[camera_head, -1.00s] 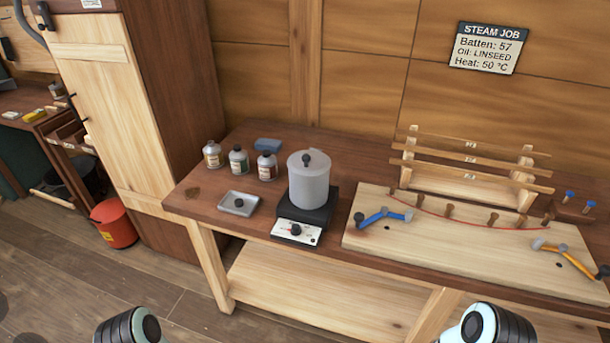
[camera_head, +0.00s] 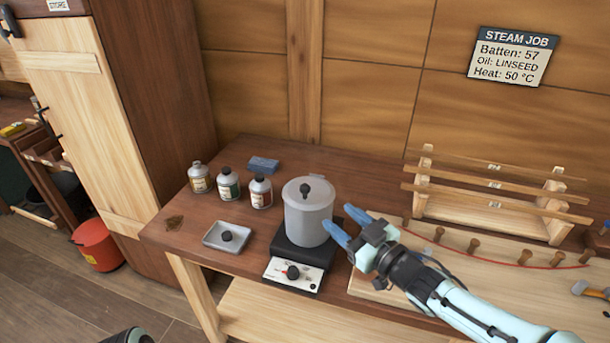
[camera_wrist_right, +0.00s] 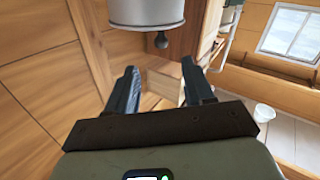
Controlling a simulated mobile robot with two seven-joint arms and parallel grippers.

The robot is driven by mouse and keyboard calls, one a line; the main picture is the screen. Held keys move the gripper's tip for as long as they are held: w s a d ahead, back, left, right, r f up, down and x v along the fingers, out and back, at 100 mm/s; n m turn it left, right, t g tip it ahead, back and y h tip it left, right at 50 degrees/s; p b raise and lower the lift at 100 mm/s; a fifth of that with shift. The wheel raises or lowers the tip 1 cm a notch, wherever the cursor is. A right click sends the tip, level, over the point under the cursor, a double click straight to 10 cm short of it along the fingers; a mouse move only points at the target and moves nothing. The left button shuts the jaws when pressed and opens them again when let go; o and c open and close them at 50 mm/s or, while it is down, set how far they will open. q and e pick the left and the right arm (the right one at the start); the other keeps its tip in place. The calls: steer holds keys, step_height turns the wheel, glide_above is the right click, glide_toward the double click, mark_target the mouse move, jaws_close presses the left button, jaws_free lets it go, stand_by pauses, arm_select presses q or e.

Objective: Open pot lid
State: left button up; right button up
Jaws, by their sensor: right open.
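The grey pot (camera_head: 308,220) stands on a black hot plate (camera_head: 283,246) with a white control panel. Its lid (camera_head: 320,190) is on top, with a dark knob (camera_head: 305,190). My right gripper (camera_head: 341,216) is open and empty, just right of the pot, with its blue fingers pointing toward it. I cannot tell whether a finger touches the pot. In the right wrist view, the pot (camera_wrist_right: 146,10) appears upside down at the top, and the knob (camera_wrist_right: 161,40) shows beyond and between the open fingers (camera_wrist_right: 159,72). My left gripper is out of view.
Several bottles (camera_head: 230,186), a blue block (camera_head: 263,164) and a small metal tray (camera_head: 213,234) holding a dark knob-like piece sit left of the pot. A wooden rack (camera_head: 545,216) and a pegged board (camera_head: 480,268) lie to the right.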

mark_target(309, 192)
steer(key=p+x, duration=0.1)
steer(key=x, duration=1)
steer(key=shift+w+a+r+p, duration=0.15)
steer(key=shift+a+p, duration=0.2)
steer(key=shift+x, duration=0.75)
steer(key=shift+c, duration=0.3)
jaws_close()
